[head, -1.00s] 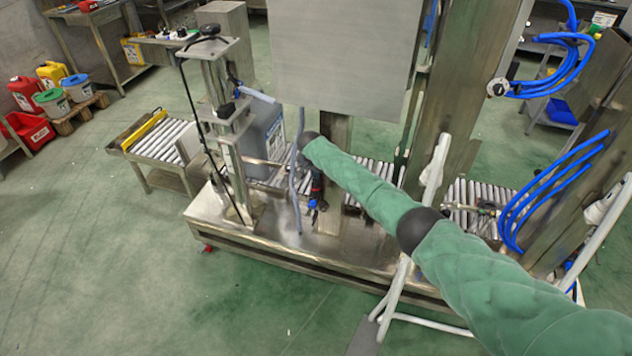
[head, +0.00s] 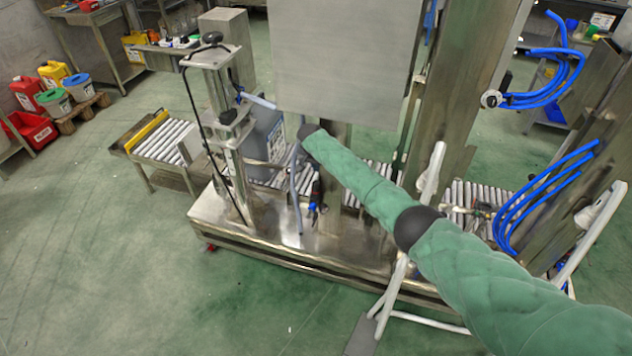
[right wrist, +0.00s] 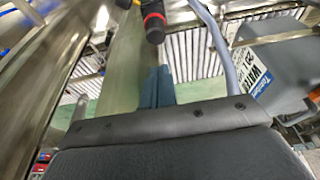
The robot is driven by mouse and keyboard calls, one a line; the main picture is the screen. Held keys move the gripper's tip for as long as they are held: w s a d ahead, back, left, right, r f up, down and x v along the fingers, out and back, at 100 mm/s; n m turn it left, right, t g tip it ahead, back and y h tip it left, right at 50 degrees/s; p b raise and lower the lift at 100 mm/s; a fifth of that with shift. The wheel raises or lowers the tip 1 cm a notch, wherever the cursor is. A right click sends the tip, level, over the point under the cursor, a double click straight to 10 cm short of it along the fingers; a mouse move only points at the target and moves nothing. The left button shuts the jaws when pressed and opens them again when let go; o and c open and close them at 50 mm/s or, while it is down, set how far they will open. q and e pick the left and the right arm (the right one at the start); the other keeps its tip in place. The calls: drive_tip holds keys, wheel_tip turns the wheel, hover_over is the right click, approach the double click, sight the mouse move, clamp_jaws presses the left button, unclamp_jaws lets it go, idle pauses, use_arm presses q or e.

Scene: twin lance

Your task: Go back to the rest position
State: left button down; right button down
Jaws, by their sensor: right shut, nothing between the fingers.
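My right arm (head: 365,185), in a green padded sleeve, reaches in from the lower right toward the filling station. In the head view its black wrist end is in front of the steel post, and the fingers cannot be made out. In the right wrist view my right gripper (right wrist: 157,72) shows blue fingers, shut and empty. A black tool with a red ring (right wrist: 153,22) hangs just beyond the fingertips, apart from them. It also shows small in the head view (head: 315,197). My left gripper is not in view.
A grey-blue canister (head: 267,135) with a label stands on the roller conveyor (head: 170,140); a grey hose (right wrist: 218,48) hangs beside it. Steel posts and a large panel (head: 340,60) crowd the station. Blue hoses (head: 540,200) hang at right. Open green floor (head: 120,260) lies front left.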

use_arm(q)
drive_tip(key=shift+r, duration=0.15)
use_arm(e)
drive_tip(key=shift+r, duration=0.1)
